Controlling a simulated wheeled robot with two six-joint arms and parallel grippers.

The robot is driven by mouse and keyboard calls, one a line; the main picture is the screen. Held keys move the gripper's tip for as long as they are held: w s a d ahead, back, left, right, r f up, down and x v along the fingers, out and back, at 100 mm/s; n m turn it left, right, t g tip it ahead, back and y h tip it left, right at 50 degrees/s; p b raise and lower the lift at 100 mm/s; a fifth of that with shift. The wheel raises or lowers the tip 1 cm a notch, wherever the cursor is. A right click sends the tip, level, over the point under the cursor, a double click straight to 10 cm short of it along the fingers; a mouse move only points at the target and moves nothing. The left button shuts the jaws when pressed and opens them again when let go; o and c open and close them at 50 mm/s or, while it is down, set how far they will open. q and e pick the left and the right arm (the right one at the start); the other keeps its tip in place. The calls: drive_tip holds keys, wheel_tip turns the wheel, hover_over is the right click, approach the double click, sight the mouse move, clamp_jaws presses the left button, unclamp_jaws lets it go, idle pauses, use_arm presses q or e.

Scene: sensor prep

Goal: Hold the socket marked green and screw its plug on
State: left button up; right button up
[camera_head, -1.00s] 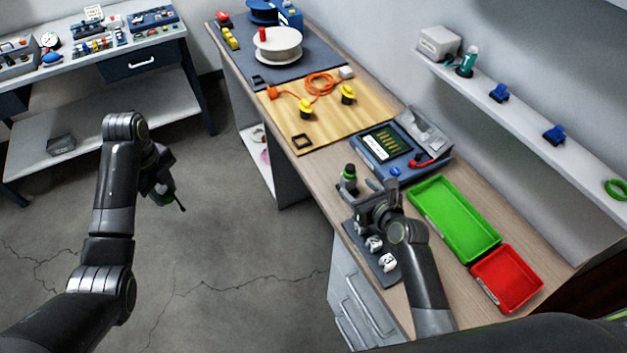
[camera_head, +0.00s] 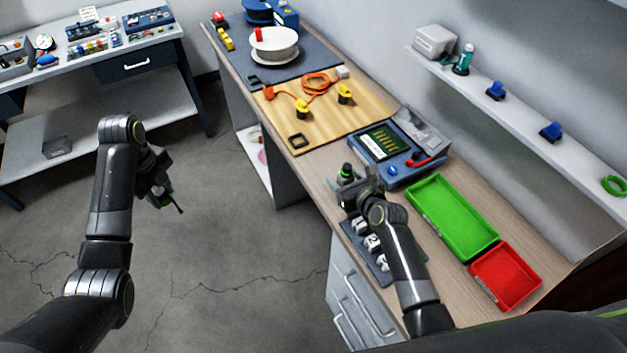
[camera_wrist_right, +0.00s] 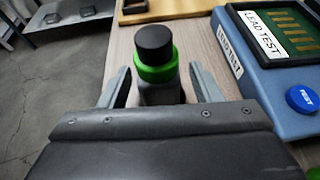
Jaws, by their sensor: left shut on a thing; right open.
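The green-marked socket (camera_head: 346,171) stands upright on the wooden bench, beside the lead tester. In the right wrist view it is a grey cylinder with a bright green band (camera_wrist_right: 155,72) and a black top. My right gripper (camera_head: 352,184) is open; its two fingers stand on either side of the socket with gaps visible in the right wrist view (camera_wrist_right: 160,88). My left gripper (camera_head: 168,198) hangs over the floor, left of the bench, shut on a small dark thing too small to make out. I cannot tell the plug apart.
The lead tester (camera_head: 371,162) lies just beyond the socket. A green tray (camera_head: 490,240) and a red tray (camera_head: 532,290) are to the right. White numbered pieces (camera_head: 372,243) sit on a dark mat. A wooden board (camera_head: 325,125) holds an orange cable (camera_head: 318,84) and yellow-black pieces (camera_head: 302,110).

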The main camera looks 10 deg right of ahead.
sight(347, 166)
drive_tip(key=c, duration=1.1)
drive_tip(key=shift+r, duration=0.15)
use_arm(q)
drive_tip(key=shift+r+p, duration=0.55)
drive_tip(key=shift+p, duration=0.05)
use_arm(e)
wheel_tip(347, 166, up, 10)
drive_tip(key=shift+f, duration=0.1)
drive_tip(key=o, duration=0.4)
clamp_jaws()
